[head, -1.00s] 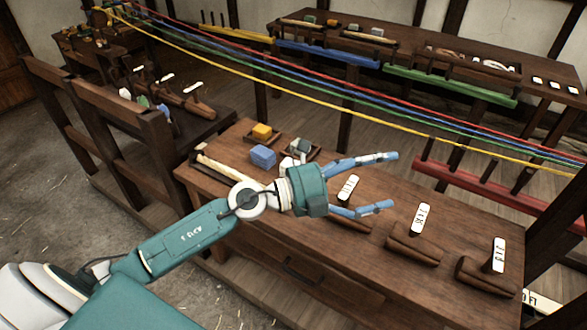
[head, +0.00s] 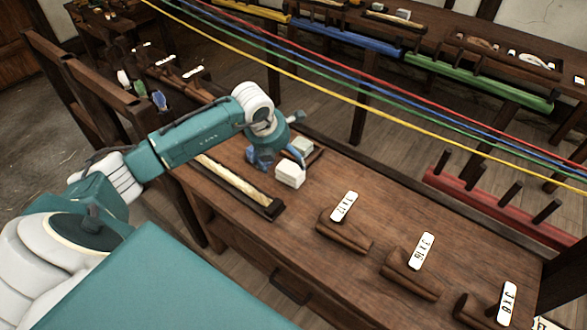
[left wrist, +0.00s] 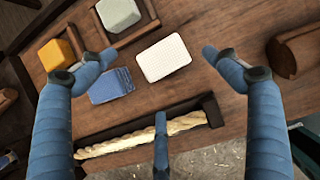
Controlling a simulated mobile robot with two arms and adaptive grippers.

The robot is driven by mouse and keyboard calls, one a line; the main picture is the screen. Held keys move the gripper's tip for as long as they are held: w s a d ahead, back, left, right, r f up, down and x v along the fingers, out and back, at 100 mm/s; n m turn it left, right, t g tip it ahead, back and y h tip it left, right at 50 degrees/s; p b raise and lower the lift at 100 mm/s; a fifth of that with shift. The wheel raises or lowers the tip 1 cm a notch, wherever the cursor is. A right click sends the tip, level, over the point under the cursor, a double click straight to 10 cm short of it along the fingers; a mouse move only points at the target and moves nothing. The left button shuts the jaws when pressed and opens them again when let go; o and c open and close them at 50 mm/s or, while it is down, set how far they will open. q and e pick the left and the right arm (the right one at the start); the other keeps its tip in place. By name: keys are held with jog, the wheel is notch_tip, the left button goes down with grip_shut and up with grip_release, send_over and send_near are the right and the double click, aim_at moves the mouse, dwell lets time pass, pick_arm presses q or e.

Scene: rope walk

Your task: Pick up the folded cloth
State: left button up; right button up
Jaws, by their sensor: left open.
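A pale, box-shaped pad with a woven-looking dotted top, which looks like the folded cloth (head: 290,174), lies on the workbench (head: 330,250). In the left wrist view the folded cloth (left wrist: 164,59) lies between the spread fingertips. A blue block-like piece (left wrist: 111,86) with a worn edge lies just left of it, by the left finger. My left gripper (left wrist: 153,59) is open and empty, above the bench. In the head view it (head: 277,142) points down behind the cloth, and its fingers partly hide the blue piece. My right gripper is not in view.
Small wooden trays hold a yellow block (left wrist: 58,58) and a grey-green block (left wrist: 118,14). A long tray with pale rope (head: 235,180) lies nearer me. Labelled wooden pieces (head: 345,232) stand to the right. Coloured ropes (head: 400,115) stretch above, beyond the bench.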

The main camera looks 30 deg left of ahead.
aim_at(290, 168)
pick_arm(q)
jog(key=shift+p+x, duration=0.3)
jog(key=shift+x, duration=0.65)
jog(key=p+x, duration=0.1)
jog(key=x, duration=0.4)
jog(key=shift+s+d+p, duration=0.1)
jog(key=shift+d+p, duration=0.1)
jog(key=shift+p, duration=0.2)
jog(key=shift+f, duration=0.15)
jog(key=c, duration=1.5)
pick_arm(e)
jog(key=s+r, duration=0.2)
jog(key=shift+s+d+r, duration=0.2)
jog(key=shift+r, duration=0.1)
